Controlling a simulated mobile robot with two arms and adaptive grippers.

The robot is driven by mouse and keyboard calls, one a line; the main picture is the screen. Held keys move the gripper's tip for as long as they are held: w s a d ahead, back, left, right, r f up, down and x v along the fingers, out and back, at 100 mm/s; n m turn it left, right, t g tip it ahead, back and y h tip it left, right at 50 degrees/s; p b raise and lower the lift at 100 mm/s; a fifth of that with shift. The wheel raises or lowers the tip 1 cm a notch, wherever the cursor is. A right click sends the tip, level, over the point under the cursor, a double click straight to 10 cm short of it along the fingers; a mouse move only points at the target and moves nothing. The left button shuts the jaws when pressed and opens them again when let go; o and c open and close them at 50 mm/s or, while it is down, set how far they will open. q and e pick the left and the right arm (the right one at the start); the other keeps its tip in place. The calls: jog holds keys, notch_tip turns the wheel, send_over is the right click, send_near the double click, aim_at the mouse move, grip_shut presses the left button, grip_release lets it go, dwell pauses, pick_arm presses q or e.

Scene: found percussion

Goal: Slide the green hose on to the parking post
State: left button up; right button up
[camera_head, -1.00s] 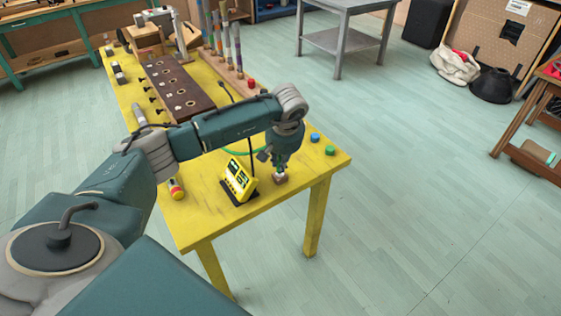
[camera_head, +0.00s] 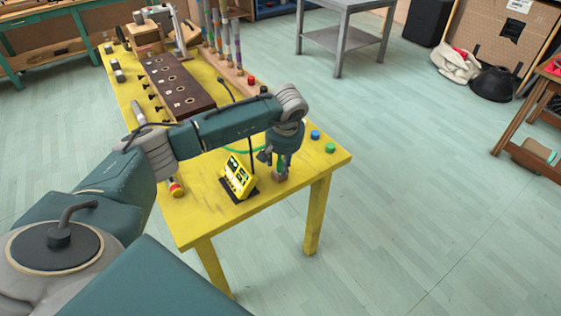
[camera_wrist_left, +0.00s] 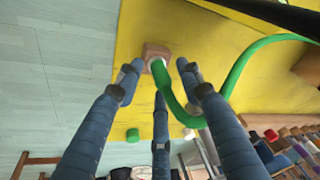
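The green hose (camera_wrist_left: 236,82) curves over the yellow table in the left wrist view; part of it shows in the head view (camera_head: 240,150). Its end meets a pale collar on a small wooden block (camera_wrist_left: 148,51), where the parking post stands. The hose end stands over the post and hides most of it; how far it is on, I cannot tell. My left gripper (camera_wrist_left: 159,80) is open. Its fingers are spread around the hose end, with visible gaps on both sides. In the head view my left gripper (camera_head: 278,163) points down over the block. My right gripper is out of view.
A yellow device (camera_head: 238,179) on a black base stands left of my left gripper. A blue cap (camera_head: 315,134) and a green cap (camera_head: 330,149) lie to its right, near the yellow table's (camera_head: 215,222) edge. A long brown block (camera_head: 178,88) lies farther back.

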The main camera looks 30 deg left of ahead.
pick_arm(q)
jog(key=v, duration=1.2)
